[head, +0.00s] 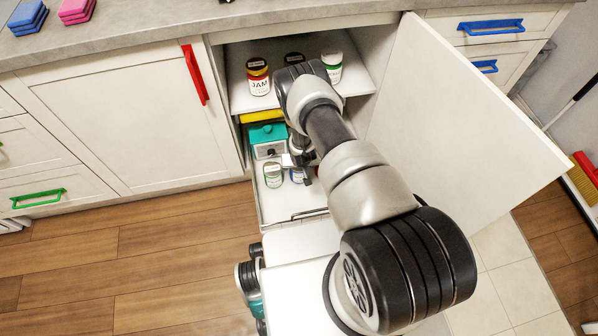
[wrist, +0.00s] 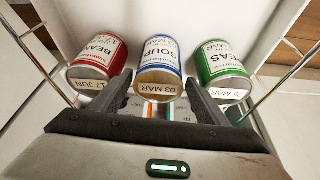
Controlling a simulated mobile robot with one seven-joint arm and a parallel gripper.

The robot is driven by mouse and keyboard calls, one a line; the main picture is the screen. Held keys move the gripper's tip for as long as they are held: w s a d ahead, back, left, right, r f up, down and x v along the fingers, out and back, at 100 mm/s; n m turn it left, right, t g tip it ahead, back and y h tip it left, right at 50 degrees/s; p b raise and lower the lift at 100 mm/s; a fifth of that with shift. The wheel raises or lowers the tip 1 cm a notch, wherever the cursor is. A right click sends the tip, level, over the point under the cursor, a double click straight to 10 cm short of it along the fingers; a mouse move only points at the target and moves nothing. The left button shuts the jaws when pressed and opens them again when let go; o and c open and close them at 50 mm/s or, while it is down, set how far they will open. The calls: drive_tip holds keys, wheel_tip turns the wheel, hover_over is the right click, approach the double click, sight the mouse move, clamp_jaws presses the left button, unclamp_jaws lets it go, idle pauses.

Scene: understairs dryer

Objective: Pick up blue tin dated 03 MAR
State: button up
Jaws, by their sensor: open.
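The blue tin (wrist: 159,70) is labelled SOUP and dated 03 MAR. In the wrist view it lies between the open fingers of my gripper (wrist: 158,82), one finger on each side. I cannot tell whether either finger touches it. A red tin (wrist: 94,62) dated 17 JUN is to its left, and a green tin (wrist: 222,70) labelled PEAS, dated 25 MAR, is to its right. In the head view my gripper (head: 302,168) reaches into the low pull-out drawer, partly covering the blue tin (head: 296,176). The green tin (head: 273,175) stands left of it; the red tin is hidden.
The cabinet door (head: 450,110) stands open right of my arm. The shelf (head: 240,99) above holds a jam jar (head: 258,80) and other jars. A teal-topped box (head: 267,140) sits behind the tins. Wire rails (wrist: 285,75) flank the tins.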

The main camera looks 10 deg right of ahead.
drive_tip(key=b+x, duration=0.1)
drive_tip(key=x, duration=0.2)
drive_tip(key=shift+d+f, duration=0.1)
drive_tip(key=shift+f, duration=0.15)
drive_tip(key=c, duration=1.1)
drive_tip(key=shift+r, duration=0.1)
drive_tip(key=shift+c, duration=0.3)
drive_tip(key=shift+r, duration=0.1)
